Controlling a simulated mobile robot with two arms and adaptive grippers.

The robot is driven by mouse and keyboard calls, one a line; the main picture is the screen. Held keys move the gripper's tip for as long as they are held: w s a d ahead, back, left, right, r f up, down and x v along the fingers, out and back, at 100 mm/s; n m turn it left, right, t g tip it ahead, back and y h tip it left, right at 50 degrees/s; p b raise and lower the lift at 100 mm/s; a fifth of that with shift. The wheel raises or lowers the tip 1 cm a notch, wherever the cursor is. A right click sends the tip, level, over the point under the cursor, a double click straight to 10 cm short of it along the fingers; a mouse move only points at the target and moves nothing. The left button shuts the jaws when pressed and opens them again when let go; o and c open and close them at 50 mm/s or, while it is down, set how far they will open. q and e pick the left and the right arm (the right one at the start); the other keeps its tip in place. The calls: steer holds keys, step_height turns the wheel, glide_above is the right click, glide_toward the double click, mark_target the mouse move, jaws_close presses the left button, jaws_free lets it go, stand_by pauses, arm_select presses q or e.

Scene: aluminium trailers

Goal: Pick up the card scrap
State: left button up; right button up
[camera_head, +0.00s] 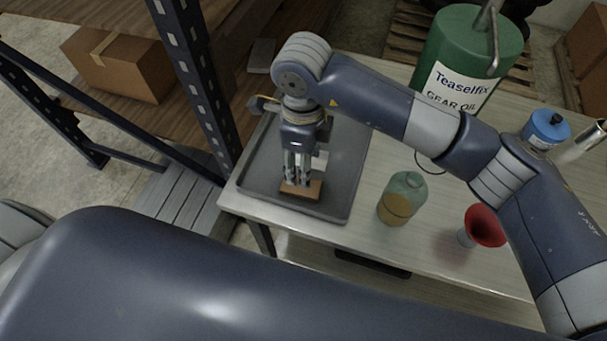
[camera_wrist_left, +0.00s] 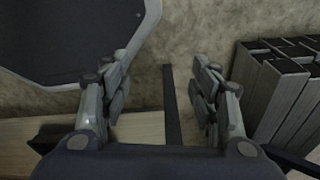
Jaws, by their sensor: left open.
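The card scrap (camera_head: 315,190), a small flat brown piece, is in the dark grey tray (camera_head: 345,150) near its front edge in the head view. My right gripper (camera_head: 297,182) points down over it, with fingertips at or just above the scrap. The fingers partly cover it, and I cannot tell whether they grip it. My left gripper (camera_wrist_left: 160,80) is open and empty in the left wrist view, above the floor. Its fingers do not show in the head view.
A shelf upright (camera_head: 195,75) rises close left of the tray. Grey bars (camera_wrist_left: 275,90) lie right of my left gripper.

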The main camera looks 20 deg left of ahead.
mark_target(312, 195)
steer(key=f, duration=0.2)
steer(key=shift+s+f+p, duration=0.3)
steer(key=shift+f, duration=0.3)
steer(key=f+p, duration=0.1)
steer(key=f, duration=0.2)
steer(key=f+p, duration=0.1)
steer(key=shift+a+f+p, duration=0.15)
steer(key=shift+a+p, duration=0.1)
steer(key=shift+p, duration=0.1)
steer(key=shift+w+f, duration=0.1)
steer(key=shift+f, duration=0.15)
steer(key=c, duration=0.5)
arm_select(q)
steer(key=s+r, duration=0.1)
steer(key=s, duration=0.1)
steer(key=s+r, duration=0.1)
steer(key=r, duration=0.1)
steer(key=shift+s+a+r, duration=0.1)
steer(key=shift+s+r, duration=0.1)
steer(key=shift+s, duration=0.15)
arm_select(e)
steer(key=shift+c, duration=0.2)
